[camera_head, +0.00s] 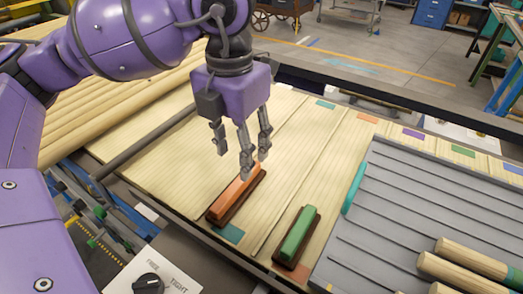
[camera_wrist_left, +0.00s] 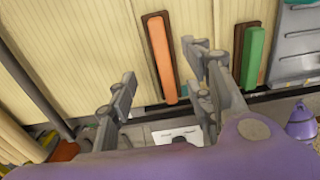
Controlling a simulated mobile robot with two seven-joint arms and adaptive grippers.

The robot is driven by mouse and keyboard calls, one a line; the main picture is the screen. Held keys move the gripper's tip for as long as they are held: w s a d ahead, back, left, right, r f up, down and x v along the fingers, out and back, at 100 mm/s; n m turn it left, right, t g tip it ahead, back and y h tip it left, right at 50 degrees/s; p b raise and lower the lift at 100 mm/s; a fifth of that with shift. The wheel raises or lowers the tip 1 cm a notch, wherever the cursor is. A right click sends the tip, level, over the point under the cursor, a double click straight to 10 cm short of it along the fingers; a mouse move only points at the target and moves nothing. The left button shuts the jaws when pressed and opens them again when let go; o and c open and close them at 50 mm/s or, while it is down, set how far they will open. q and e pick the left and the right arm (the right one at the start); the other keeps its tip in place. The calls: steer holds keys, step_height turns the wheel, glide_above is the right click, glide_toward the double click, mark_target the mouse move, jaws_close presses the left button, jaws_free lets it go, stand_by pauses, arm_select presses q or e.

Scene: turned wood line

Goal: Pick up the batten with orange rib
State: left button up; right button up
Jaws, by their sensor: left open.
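The batten with the orange rib (camera_head: 231,199) lies on the pale slatted wooden bed, a dark brown base under a long orange bar. In the left wrist view the orange-ribbed batten (camera_wrist_left: 161,58) is upright in the picture, ahead of the fingers. My left gripper (camera_head: 240,155) is open and empty, above the far end of this batten. In the left wrist view its fingers (camera_wrist_left: 163,90) are spread, with the batten's near end showing between them. A clear gap to the batten cannot be judged. My right gripper is in neither view.
A similar batten with a green rib (camera_head: 296,236) lies to the right. Beyond it is a grey grooved panel (camera_head: 400,215) with round wooden rods (camera_head: 465,258). A control panel with a black knob (camera_head: 148,284) is at the front. Coloured patches mark the bed's far edge.

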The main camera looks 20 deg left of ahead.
mark_target(236, 180)
arm_select(q)
steer(key=shift+s+f, duration=0.1)
steer(key=shift+f, duration=0.4)
steer(key=f, duration=0.1)
steer(key=s+f, duration=0.1)
steer(key=shift+a+f, duration=0.1)
steer(key=shift+f, duration=0.25)
step_height(236, 180, down, 4)
steer(key=shift+r, duration=0.2)
steer(key=shift+f, duration=0.2)
steer(key=c, duration=0.9)
steer(key=shift+c, duration=0.9)
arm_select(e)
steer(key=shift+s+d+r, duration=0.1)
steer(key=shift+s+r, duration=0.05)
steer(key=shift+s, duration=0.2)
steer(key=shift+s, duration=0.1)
